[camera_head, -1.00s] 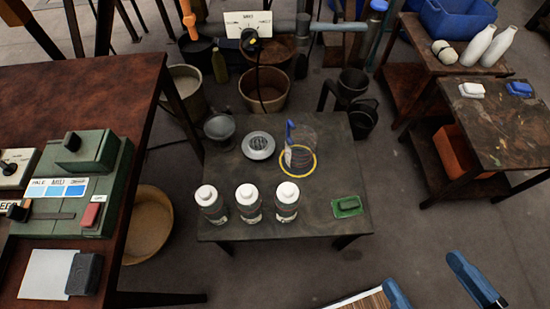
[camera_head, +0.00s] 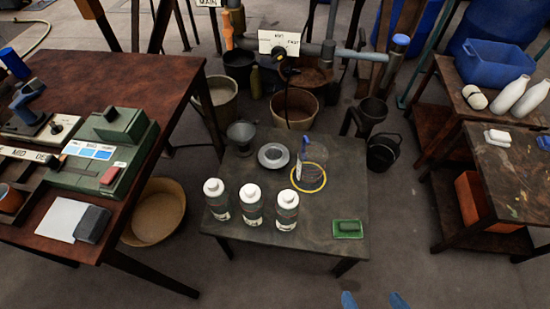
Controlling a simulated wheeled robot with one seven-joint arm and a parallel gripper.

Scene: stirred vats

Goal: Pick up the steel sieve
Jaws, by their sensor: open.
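The steel sieve looks to be the round, shallow grey metal dish (camera_head: 273,156) with a darker middle. It lies on the low dark table (camera_head: 315,215), toward its back. A grey metal funnel-like vessel (camera_head: 241,134) stands left of it, and a clear jug with a blue handle (camera_head: 313,158) stands to its right, by a yellow ring (camera_head: 309,190). My gripper (camera_head: 373,301) shows only as two blue fingertips at the bottom edge. They are apart with nothing visible between them, in front of the low table and well away from the sieve. The rest of the gripper is out of frame.
Three white-capped bottles (camera_head: 251,205) stand along the table's front left, nearer than the sieve. A green dish (camera_head: 348,229) lies at the front right. A wooden bench with a green machine (camera_head: 105,158) is at left. Buckets and pipes crowd behind.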

